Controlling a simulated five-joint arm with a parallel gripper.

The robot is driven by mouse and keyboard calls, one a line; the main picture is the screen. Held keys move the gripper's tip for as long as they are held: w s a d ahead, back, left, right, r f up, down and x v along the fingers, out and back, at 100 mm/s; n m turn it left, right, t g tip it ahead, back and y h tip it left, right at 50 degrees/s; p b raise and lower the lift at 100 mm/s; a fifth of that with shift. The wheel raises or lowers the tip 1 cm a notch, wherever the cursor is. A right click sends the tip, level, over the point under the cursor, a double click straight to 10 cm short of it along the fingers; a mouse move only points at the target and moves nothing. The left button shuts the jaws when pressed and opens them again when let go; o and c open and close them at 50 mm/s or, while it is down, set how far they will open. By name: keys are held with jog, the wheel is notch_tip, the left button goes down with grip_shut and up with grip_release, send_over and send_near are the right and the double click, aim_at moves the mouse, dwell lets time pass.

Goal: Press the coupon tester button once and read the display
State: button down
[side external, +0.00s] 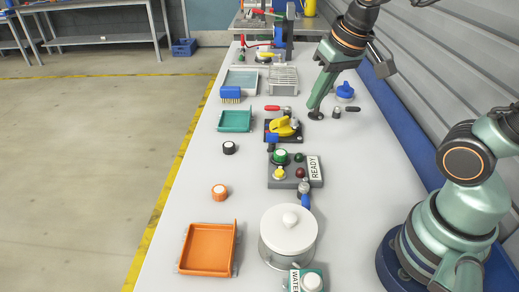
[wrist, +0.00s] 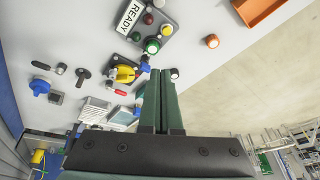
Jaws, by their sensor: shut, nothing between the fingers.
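A grey box (side external: 291,182) with a white READY sign (side external: 313,168) sits mid-table and looks like the tester. It has a large green button (side external: 281,156), a small yellow one, a dark red one and a dark green one. In the wrist view the box (wrist: 165,35) is at top centre, its green button (wrist: 152,46) above my fingertips. My gripper (side external: 313,107) is shut and empty, above the table's far part, beyond the box in the side view. Its closed fingers (wrist: 160,74) point up in the wrist view. No other reading than READY is legible.
A yellow-handled valve (side external: 284,127) stands between my gripper and the box. A blue knob (side external: 345,91) and a black lever (side external: 337,112) are near my gripper. A white lidded pot (side external: 289,232) and an orange tray (side external: 208,249) are in front.

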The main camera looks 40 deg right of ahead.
aim_at(280, 171)
jog(key=w+a+f+m+g, duration=0.2)
jog(key=w+f+m+g, duration=0.2)
jog(key=w+f+m, duration=0.2)
jog(key=shift+w, duration=0.2)
jog(key=shift+a+f, duration=0.1)
notch_tip(280, 171, down, 14)
dwell(0.8)
